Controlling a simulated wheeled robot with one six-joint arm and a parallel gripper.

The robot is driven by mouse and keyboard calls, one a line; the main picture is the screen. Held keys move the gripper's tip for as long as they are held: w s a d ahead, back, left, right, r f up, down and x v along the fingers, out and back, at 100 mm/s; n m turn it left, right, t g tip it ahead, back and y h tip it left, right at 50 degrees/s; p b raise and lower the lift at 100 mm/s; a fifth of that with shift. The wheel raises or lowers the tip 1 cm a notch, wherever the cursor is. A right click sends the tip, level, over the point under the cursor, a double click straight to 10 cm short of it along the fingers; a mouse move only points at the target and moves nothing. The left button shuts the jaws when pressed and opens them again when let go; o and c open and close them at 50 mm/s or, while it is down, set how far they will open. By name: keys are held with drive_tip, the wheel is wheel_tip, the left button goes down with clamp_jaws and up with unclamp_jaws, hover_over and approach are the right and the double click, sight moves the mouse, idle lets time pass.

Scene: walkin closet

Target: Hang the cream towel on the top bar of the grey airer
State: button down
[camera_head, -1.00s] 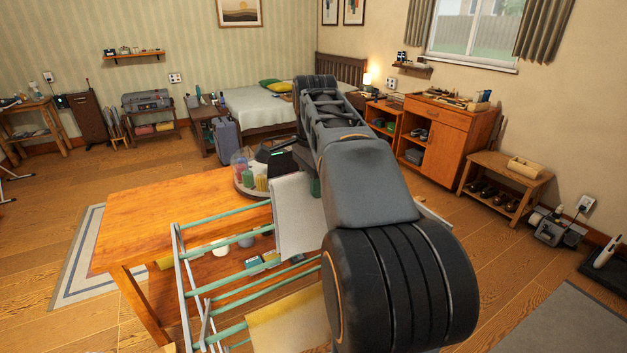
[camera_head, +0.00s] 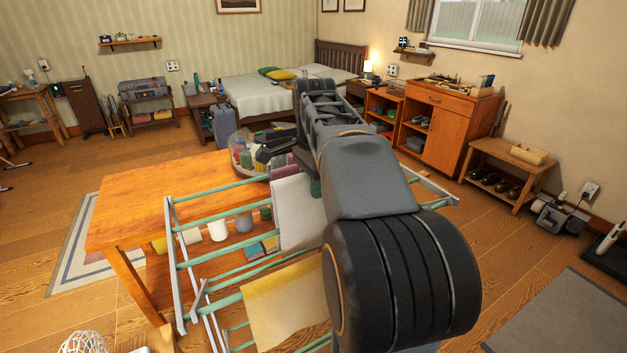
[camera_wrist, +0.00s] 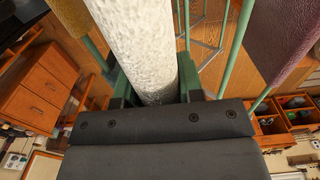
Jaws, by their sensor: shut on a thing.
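The cream towel (camera_head: 298,212) hangs from my gripper as a pale sheet in the head view, in front of the airer's upper bars. The grey airer (camera_head: 168,240) has a pale frame and green bars and stands before me. My gripper's green fingers (camera_wrist: 155,92) are shut on the towel, a white, rough-textured band (camera_wrist: 138,35) in the wrist view. In the head view my arm hides most of the gripper and the airer's right part. I cannot tell whether the towel touches a bar.
A yellow cloth (camera_head: 275,300) hangs lower on the airer. In the wrist view a maroon cloth (camera_wrist: 272,35) is at upper right. A wooden table (camera_head: 150,200) with a tray of items stands behind the airer. A white wire object (camera_head: 85,342) is at lower left.

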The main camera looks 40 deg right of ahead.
sight(314, 221)
drive_tip(key=shift+f+b, duration=3.65)
drive_tip(key=shift+f, duration=1.8)
drive_tip(key=c, duration=0.7)
unclamp_jaws()
drive_tip(key=shift+o, duration=0.2)
wheel_tip(314, 221, up, 14)
drive_tip(key=p, duration=0.3)
drive_tip(key=shift+f+p, duration=0.15)
drive_tip(key=shift+p, duration=0.2)
